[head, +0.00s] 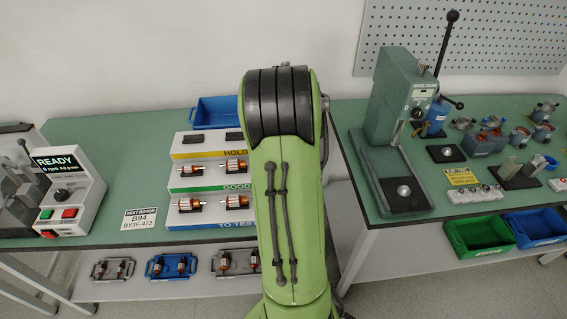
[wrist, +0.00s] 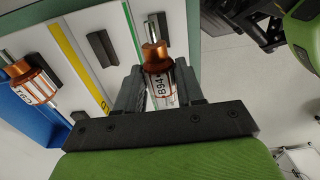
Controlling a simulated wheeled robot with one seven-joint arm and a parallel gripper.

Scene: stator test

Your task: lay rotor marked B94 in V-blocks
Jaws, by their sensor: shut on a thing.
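In the wrist view my gripper (wrist: 158,78) is shut on a rotor (wrist: 160,90) with a white B94 label, copper windings and a steel shaft pointing to the top of the picture. The rotor is in front of the stepped rack; I cannot tell whether it still touches it. In the head view my arm hides the gripper and this rotor. A sign (head: 139,219) reads "NEXT ROTOR B94". The grey fixture (head: 12,180) beside the READY box is cut off at the left edge; I cannot make out clear V-blocks there.
The rack (head: 182,187) has HOLD, GOOD and TO TEST steps; several rotors show on the lower two. The READY control box (head: 72,190) is at left. A tall green press (head: 395,110) stands on the right bench. Green bench top is free between sign and box.

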